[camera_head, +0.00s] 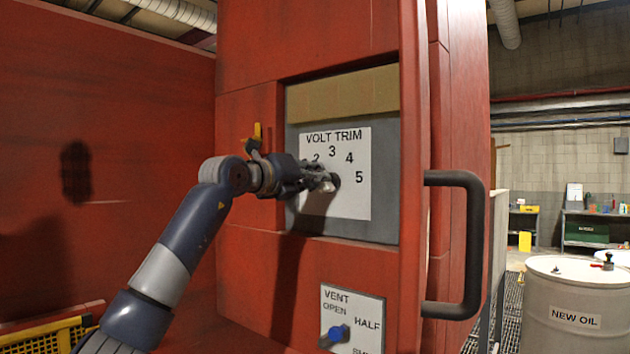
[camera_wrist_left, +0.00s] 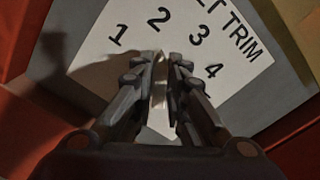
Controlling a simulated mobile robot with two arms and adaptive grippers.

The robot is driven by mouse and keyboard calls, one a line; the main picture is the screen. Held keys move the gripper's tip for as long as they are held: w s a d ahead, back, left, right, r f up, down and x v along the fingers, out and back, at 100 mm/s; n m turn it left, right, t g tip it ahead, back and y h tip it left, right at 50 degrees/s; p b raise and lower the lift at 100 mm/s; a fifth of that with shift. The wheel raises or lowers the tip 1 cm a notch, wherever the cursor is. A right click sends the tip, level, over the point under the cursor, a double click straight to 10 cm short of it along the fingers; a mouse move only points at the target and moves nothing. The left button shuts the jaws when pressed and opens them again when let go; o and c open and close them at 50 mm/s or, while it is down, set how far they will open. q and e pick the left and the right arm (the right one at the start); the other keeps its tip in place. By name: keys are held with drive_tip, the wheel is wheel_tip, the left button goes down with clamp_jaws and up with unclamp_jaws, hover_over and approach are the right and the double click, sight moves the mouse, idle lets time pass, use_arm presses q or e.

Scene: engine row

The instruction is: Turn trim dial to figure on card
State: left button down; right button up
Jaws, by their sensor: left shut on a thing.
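The white VOLT TRIM plate (camera_head: 350,200) sits in a recess of the red cabinet, with the figures 2, 3, 4 and 5 readable in the head view. The plate also fills the middle of the left wrist view (camera_wrist_left: 110,62), where 1, 2, 3 and 4 show. My left gripper (camera_head: 328,182) is at the plate's centre, its fingers (camera_wrist_left: 160,92) shut on the trim dial (camera_head: 335,181). The dial is mostly hidden by the fingers, and its pointing direction cannot be told. I make out no card with a figure. My right gripper is not in view.
A thick black handle (camera_head: 465,245) stands out from the cabinet's right edge. A VENT plate (camera_head: 362,312) with a blue knob (camera_head: 337,333) is below the recess. A yellow-handled part (camera_head: 256,135) is just above my left wrist. A NEW OIL drum (camera_head: 575,325) stands at right.

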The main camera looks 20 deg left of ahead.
use_arm(q)
drive_tip(key=shift+a+r+n, duration=0.1)
drive_tip(key=shift+n, duration=0.2)
drive_tip(key=c, duration=1.6)
unclamp_jaws()
drive_tip(key=v, duration=1.2)
